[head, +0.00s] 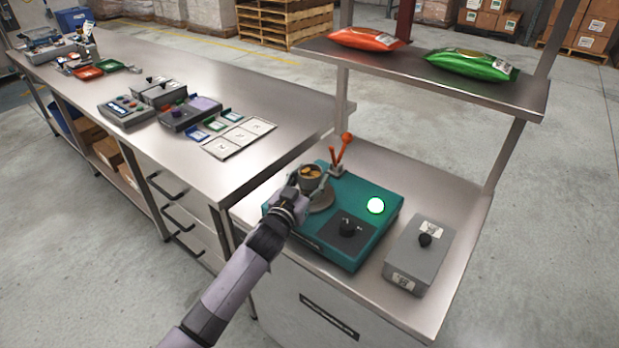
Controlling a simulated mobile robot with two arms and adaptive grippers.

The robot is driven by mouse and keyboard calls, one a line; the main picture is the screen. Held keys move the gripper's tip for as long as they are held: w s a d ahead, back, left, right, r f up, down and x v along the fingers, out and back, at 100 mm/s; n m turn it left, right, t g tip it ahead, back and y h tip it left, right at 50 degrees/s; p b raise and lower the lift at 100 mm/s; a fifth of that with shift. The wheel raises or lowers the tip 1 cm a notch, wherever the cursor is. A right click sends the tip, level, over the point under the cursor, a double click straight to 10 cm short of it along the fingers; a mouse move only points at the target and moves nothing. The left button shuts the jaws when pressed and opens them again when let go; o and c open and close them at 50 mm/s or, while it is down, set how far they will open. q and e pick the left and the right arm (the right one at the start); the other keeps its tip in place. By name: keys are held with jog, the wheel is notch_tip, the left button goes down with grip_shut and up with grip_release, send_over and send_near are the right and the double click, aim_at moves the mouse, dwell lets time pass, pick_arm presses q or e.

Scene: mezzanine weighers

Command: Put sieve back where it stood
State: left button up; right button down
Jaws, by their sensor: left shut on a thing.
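The sieve (312,174) looks like a small dark round cup with brownish-yellow pieces inside. It is upright at the left back of a teal machine (380,236), over a round grey plate (322,199). I cannot tell whether it touches the plate. My left gripper (309,186) is shut on the sieve, with a finger at each side. The gripper hides part of the plate and the sieve's lower side. My right gripper is not in view.
A grey box (420,255) stands at right. A shelf (440,75) with two bags overhangs the back. A long bench (230,90) holds several devices.

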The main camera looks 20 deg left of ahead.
pick_arm(q)
jog(key=o, duration=1.6)
jog(key=shift+f, duration=0.1)
jog(key=shift+c, duration=0.2)
